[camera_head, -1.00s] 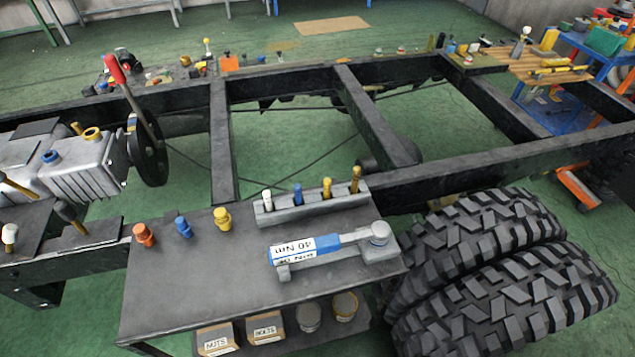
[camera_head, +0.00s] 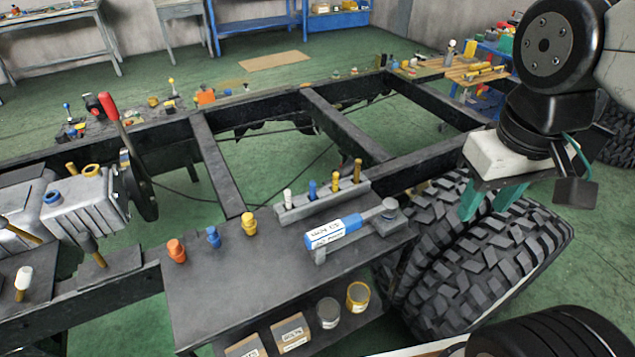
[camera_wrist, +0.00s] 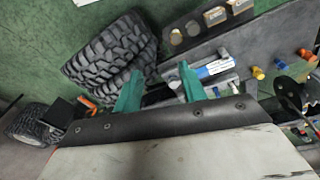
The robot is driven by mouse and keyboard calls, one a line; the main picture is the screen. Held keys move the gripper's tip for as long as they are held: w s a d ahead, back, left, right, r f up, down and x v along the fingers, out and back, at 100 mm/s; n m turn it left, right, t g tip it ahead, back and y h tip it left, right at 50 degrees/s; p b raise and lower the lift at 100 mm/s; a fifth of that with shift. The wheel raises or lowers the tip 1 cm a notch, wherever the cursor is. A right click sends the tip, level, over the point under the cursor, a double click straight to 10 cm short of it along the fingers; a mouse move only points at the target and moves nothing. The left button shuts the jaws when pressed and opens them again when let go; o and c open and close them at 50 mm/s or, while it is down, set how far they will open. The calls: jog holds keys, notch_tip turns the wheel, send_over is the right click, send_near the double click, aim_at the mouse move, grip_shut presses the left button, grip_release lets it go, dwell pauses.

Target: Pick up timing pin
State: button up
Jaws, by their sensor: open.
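Several upright pins stand in a grey rack on the dark bench: a white one (camera_head: 288,198), a blue one (camera_head: 312,189) and yellow-brass ones (camera_head: 336,181) (camera_head: 357,171). I cannot tell for certain which is the timing pin. Orange (camera_head: 177,250), blue (camera_head: 213,237) and yellow (camera_head: 249,223) stubby fittings stand in a row left of the rack. My gripper (camera_head: 489,205) has green fingers; it is open and empty, above the tyres and right of the rack. In the wrist view my gripper (camera_wrist: 158,74) spans the space between tyre and bench.
The rack (camera_head: 322,205) stands near the black chassis rail (camera_head: 425,160). Large tyres (camera_head: 480,250) stand right of the bench. The bench's left front (camera_head: 225,295) is clear.

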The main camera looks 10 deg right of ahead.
jog(key=w+d+f+n+h, duration=0.3)
jog(key=w+d+n+h, duration=0.35)
jog(key=w, duration=0.25)
jog(key=n+t+h, duration=0.3)
jog(key=n+t, duration=0.4)
jog(key=n, duration=0.8)
send_over(358, 164)
jog(key=s+d, duration=0.7)
jog(key=s, duration=0.2)
notch_tip(358, 164, down, 8)
jog(key=w+a+f+n+t+y, duration=0.1)
jog(key=a+f+n, duration=0.2)
jog(key=w+a+f+n+t+y, duration=0.1)
jog(key=w+a+f+n+y, duration=0.1)
jog(key=a+f, duration=0.1)
jog(key=w+a+f+n+y, duration=0.1)
jog(key=w+a+f+n, duration=0.1)
jog(key=a+f+n, duration=0.1)
jog(key=shift+w+f+n+t+y, duration=0.2)
jog(key=shift+f+n+t+y, duration=0.05)
jog(key=shift+f+n+t, duration=0.15)
jog(key=shift+x, duration=0.9)
jog(key=x, duration=0.5)
jog(key=shift+w+d+f, duration=0.2)
jog(key=shift+w, duration=0.1)
grip_shut()
